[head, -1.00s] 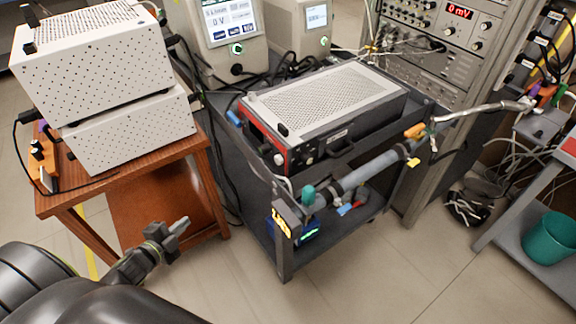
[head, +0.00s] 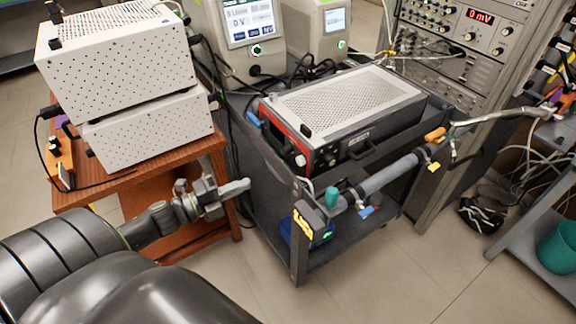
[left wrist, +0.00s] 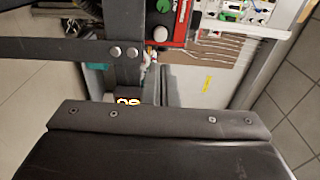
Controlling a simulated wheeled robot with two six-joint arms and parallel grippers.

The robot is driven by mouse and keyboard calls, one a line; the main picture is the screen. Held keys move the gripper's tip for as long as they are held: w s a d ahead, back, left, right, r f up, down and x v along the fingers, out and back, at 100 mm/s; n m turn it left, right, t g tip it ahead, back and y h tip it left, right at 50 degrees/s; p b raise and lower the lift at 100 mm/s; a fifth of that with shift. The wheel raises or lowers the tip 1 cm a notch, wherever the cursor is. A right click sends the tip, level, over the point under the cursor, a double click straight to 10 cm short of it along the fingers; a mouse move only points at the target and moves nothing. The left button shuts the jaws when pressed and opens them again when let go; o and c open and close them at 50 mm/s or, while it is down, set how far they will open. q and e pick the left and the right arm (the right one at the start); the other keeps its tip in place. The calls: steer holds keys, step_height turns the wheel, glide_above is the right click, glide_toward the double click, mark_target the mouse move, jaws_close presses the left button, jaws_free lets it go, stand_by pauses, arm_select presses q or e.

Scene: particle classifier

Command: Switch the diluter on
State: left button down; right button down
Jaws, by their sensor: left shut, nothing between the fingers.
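No label naming the diluter is readable. A grey-topped instrument (head: 345,105) with a perforated lid and a red and black front (head: 285,138) lies on the dark cart (head: 275,185). Its front carries pale knobs. In the left wrist view the red front panel (left wrist: 181,22) shows at the top, with a white knob (left wrist: 160,35) and a green round part (left wrist: 163,5). I cannot tell its power state. My left gripper (head: 238,187) is shut and empty, beside the cart's left side and apart from the front panel in the picture. My right gripper is out of view.
A wooden table (head: 215,150) with two stacked white perforated boxes (head: 120,55) stands left of my gripper. Cables hang between table and cart. The floor in front is clear.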

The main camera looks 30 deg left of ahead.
mark_target(298, 162)
arm_select(q)
steer(key=p+x, duration=0.3)
steer(key=x, duration=0.9)
steer(key=shift+w+d+p, duration=0.1)
steer(key=shift+w+p, duration=0.15)
steer(key=shift+p, duration=0.15)
steer(key=shift+w+d+f, duration=0.1)
steer(key=shift+w+d, duration=0.15)
steer(key=shift+w, duration=0.25)
